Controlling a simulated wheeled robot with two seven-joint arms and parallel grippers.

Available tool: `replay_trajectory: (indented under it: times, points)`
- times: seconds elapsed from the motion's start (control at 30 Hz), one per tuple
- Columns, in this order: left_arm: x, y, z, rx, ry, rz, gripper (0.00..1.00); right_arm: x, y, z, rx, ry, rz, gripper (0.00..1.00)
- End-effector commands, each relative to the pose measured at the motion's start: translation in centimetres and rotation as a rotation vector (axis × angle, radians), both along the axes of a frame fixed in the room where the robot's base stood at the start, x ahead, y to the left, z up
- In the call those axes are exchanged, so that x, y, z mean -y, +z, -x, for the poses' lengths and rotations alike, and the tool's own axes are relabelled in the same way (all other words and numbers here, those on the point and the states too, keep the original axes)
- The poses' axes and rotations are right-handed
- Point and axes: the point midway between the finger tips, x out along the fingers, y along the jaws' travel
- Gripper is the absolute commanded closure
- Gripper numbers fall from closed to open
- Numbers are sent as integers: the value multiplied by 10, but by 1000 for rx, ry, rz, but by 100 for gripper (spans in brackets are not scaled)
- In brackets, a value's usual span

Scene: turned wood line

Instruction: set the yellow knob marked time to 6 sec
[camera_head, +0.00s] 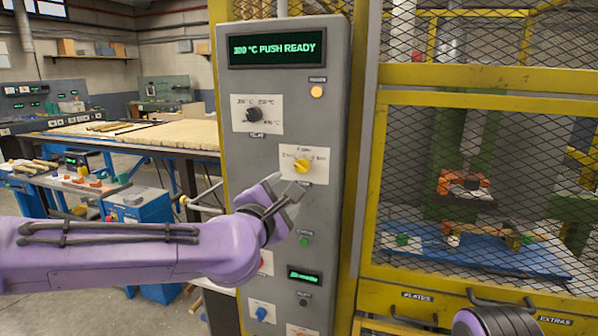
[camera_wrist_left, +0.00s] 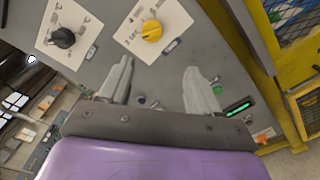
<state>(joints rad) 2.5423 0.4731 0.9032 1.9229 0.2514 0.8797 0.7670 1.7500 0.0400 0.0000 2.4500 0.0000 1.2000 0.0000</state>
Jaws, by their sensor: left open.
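The yellow knob (camera_head: 302,165) sits on a white label plate on the grey control panel, with small marks to its left, above it and to its right. It also shows in the left wrist view (camera_wrist_left: 152,31). The print is too small to read surely, and I cannot tell which mark the knob points to. My left gripper (camera_head: 287,196) is open and empty, just below the knob and apart from it. In the left wrist view its two fingers (camera_wrist_left: 159,70) point toward the panel, with the knob beyond their tips.
A black knob (camera_head: 254,114) on its own plate is up and left of the yellow one. An orange light (camera_head: 316,91) and a display reading PUSH READY (camera_head: 277,48) are above. A green button (camera_head: 305,240) is below my left gripper. A yellow mesh cage (camera_head: 480,75) stands right.

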Motion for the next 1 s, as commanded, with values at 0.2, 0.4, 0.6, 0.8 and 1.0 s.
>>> replay_trajectory:
  times: [0.2, 0.4, 0.6, 0.8, 1.0]
  points:
    - [8, 23, -17, 18, -5, 37, 37, 0, 11, 0, 0, 0, 0, 60]
    - [22, 24, -61, 19, -5, 35, 37, 0, 30, 0, 0, 0, 0, 60]
    - [32, 21, -91, 19, -5, 34, 37, 0, 41, 0, 0, 0, 0, 60]
    - [34, 18, -98, 20, -6, 34, 37, 0, 41, 0, 0, 0, 0, 60]
    - [34, 18, -98, 20, -6, 33, 57, 0, 41, 0, 0, 0, 0, 60]
